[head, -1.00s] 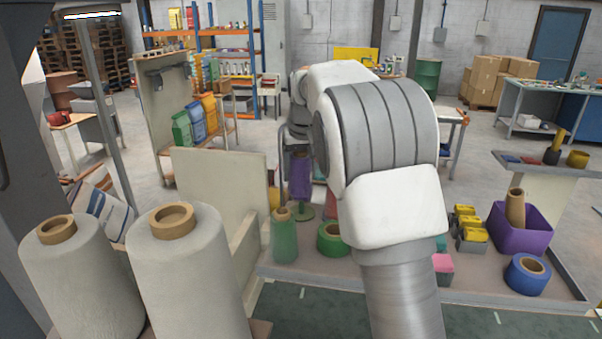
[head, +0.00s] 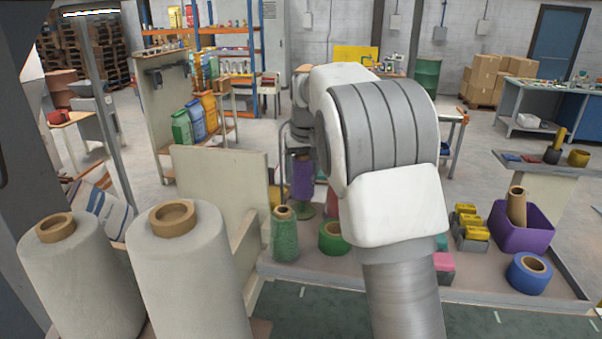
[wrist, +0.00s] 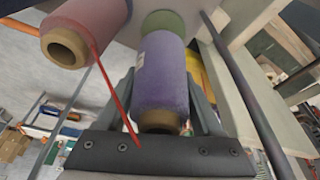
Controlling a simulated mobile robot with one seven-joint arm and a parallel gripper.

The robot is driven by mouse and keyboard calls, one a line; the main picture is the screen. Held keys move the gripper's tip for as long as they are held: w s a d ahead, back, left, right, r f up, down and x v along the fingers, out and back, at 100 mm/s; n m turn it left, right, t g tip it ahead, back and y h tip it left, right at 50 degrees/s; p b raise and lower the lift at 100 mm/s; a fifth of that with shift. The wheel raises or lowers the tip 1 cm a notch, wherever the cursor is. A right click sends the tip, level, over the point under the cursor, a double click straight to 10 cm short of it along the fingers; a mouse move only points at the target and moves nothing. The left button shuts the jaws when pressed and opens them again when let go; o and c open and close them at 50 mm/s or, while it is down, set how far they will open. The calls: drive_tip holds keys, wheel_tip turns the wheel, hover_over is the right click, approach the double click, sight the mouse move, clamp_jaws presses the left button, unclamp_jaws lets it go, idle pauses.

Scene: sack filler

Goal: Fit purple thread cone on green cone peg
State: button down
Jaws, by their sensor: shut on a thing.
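The purple thread cone (head: 302,178) stands roughly upright behind the table in the head view, partly hidden by my arm. In the wrist view the purple thread cone (wrist: 160,75) is between the fingers of my gripper (wrist: 162,98), its brown core end facing the camera. My gripper is shut on it; in the head view the fingers are mostly hidden. The green cone peg's round base (head: 306,211) shows just below the cone, and a green part of it (wrist: 163,22) shows past the cone's far end. I cannot tell how far the peg is inside the cone.
A pink cone (wrist: 80,35) with a red strand stands close beside the held cone. A green thread cone (head: 285,235) and green tape roll (head: 333,238) are on the near table. A beige panel (head: 225,190) stands to the left. Large grey spools (head: 185,265) fill the front left.

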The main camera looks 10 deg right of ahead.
drive_tip(key=shift+f+b, duration=1.3)
drive_tip(key=shift+f, duration=0.75)
unclamp_jaws()
